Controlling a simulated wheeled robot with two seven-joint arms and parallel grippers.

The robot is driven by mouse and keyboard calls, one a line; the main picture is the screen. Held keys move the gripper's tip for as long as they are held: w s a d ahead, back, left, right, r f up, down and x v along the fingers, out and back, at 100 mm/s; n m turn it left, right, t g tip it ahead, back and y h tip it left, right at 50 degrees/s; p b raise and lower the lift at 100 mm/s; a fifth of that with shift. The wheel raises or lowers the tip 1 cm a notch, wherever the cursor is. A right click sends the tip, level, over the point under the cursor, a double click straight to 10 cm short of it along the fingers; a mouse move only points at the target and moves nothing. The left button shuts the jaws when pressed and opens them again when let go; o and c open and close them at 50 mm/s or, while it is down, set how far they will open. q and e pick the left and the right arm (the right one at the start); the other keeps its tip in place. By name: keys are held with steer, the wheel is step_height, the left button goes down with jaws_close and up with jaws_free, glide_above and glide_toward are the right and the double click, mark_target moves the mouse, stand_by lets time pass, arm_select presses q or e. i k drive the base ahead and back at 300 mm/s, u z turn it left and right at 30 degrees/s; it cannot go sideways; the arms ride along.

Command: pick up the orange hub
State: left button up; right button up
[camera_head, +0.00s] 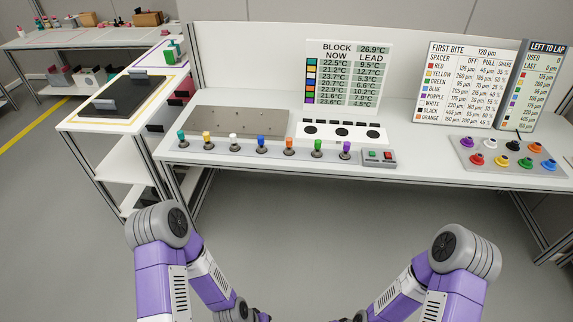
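An orange-topped piece (289,143) stands upright on a dark round base in a row near the front of the white bench (420,172). Its neighbours are a blue piece (261,142) on the left and a green piece (317,146) on the right. Another orange piece (535,148) sits on a grey tray (460,157) at the right. I cannot tell from their looks alone which one is called the hub. My two purple and white arms reach in from the bottom, well short of the bench. Both grippers are below the picture edge.
The row also has teal (182,137), yellow, white and purple pieces. A grey plate (240,120) and a panel with dark discs (342,131) lie behind it. A button box (379,157) is at its right end. Clear bench lies between box and tray.

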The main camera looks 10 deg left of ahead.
mark_target(289, 150)
steer(key=u, duration=0.1)
steer(key=k, duration=0.55)
steer(key=z, duration=1.05)
steer(key=i, duration=1.1)
steer(key=u, duration=0.4)
steer(key=i, duration=0.95)
steer(key=u, duration=0.7)
